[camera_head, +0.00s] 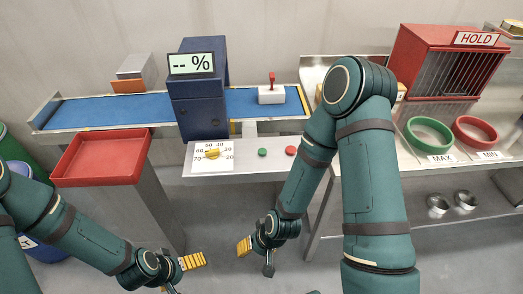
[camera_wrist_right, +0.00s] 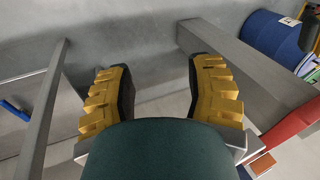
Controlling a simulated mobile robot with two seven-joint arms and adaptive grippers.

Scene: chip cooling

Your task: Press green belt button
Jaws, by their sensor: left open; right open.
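The green belt button (camera_head: 263,152) is a small green disc on the grey panel (camera_head: 240,169) in front of the blue conveyor belt (camera_head: 115,108). A red button (camera_head: 290,150) sits just right of it. My right gripper (camera_head: 257,251) hangs below and in front of the panel, apart from the button. In the right wrist view its two yellow fingers (camera_wrist_right: 163,98) are spread with nothing between them. My left gripper (camera_head: 186,272) is low at the front, left of my right one, with a yellow finger showing, and holds nothing visible. The button does not show in the right wrist view.
A dial (camera_head: 212,153) with a yellow knob is left on the panel. A dark blue box (camera_head: 197,95) with a "-- %" display straddles the belt. A red tray (camera_head: 102,158) stands left; a red HOLD cage (camera_head: 446,60) and green and red rings stand right.

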